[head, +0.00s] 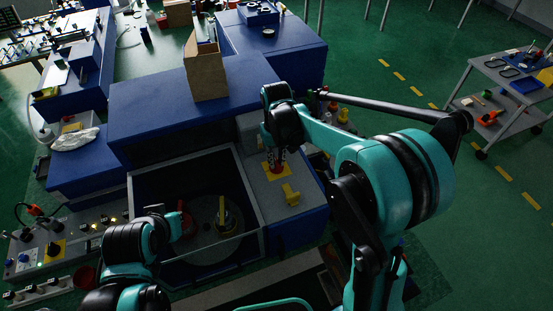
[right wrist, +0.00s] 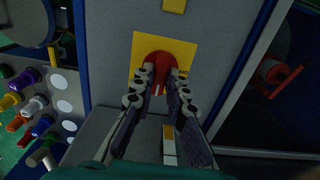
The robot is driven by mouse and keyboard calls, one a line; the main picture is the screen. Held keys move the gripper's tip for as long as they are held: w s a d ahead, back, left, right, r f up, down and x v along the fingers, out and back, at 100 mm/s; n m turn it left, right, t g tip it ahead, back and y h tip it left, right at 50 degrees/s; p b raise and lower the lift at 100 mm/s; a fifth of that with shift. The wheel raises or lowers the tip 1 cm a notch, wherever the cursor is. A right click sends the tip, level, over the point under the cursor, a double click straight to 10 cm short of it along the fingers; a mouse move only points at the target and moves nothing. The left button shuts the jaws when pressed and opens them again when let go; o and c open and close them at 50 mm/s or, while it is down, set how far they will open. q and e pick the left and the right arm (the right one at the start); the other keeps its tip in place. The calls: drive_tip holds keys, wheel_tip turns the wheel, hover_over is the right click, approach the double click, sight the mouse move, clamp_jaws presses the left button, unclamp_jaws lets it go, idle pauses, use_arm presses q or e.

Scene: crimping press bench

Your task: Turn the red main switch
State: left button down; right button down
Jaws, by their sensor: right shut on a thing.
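The red main switch (right wrist: 158,59) is a round red knob on a yellow square plate (right wrist: 182,50), on a grey panel. In the head view the yellow plate (head: 284,172) lies on the grey top at the right side of the blue machine, and the knob is mostly covered by my gripper. My right gripper (right wrist: 160,84) is shut on the knob, with one finger on each side of it. In the head view my right gripper (head: 276,158) points down onto the switch.
A cardboard box (head: 206,75) stands on the blue housing behind. A grey cart (head: 507,75) stands far right.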

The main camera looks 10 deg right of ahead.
drive_tip(key=c, duration=1.5)
unclamp_jaws()
drive_tip(key=shift+c, duration=0.2)
wheel_tip(320, 180, up, 12)
